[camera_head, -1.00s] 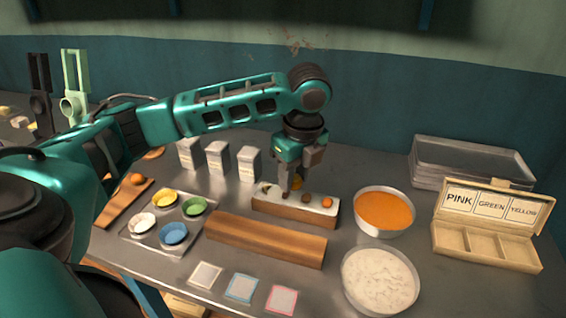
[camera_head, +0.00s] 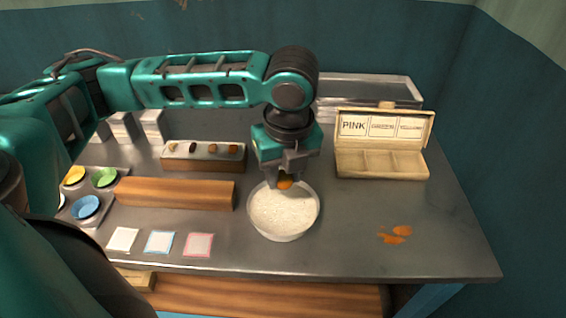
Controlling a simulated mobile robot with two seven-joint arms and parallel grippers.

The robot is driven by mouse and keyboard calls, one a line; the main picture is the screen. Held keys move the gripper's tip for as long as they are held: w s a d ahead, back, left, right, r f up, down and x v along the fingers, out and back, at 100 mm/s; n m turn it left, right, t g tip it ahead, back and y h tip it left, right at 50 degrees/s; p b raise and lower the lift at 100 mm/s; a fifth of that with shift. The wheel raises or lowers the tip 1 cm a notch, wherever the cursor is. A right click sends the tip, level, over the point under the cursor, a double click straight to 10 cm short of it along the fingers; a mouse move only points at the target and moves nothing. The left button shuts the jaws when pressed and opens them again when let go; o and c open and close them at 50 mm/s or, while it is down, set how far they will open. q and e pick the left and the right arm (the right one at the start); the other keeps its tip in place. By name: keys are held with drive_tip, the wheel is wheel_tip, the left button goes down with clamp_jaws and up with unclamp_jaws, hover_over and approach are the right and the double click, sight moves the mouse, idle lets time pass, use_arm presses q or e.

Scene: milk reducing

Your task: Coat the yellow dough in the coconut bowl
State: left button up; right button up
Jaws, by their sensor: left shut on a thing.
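My left gripper (camera_head: 285,184) points down over the coconut bowl (camera_head: 284,224), near its back rim. It is shut on the yellow dough (camera_head: 286,183), which shows as a small orange-yellow piece between the fingertips. The dough is low over the bowl; I cannot tell whether it touches the white flakes. The bowl stands upright on the table and is full of pale coconut. My right gripper is not in view.
A tray (camera_head: 203,163) with several small balls stands left of the gripper, behind a wooden block (camera_head: 175,194). The PINK-labelled box (camera_head: 382,172) is open at the right. Orange splashes (camera_head: 395,234) mark the table's right side. Bare table lies around them.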

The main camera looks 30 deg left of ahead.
sight(283, 186)
use_arm(q)
drive_tip(key=shift+f, duration=1.75)
drive_tip(key=shift+f+b, duration=1.05)
drive_tip(key=shift+f, duration=2.1)
drive_tip(key=shift+f+p, duration=0.3)
drive_tip(key=shift+p, duration=0.15)
drive_tip(key=shift+r+p, duration=0.1)
drive_tip(key=shift+p, duration=0.5)
drive_tip(key=shift+s+d, duration=0.15)
drive_tip(key=shift+d, duration=0.05)
drive_tip(key=shift+d, duration=0.25)
drive_tip(key=shift+w+d, duration=0.1)
drive_tip(key=shift+w, duration=0.4)
drive_tip(key=shift+w+a, duration=0.15)
drive_tip(key=shift+a, duration=0.1)
drive_tip(key=shift+a, duration=0.25)
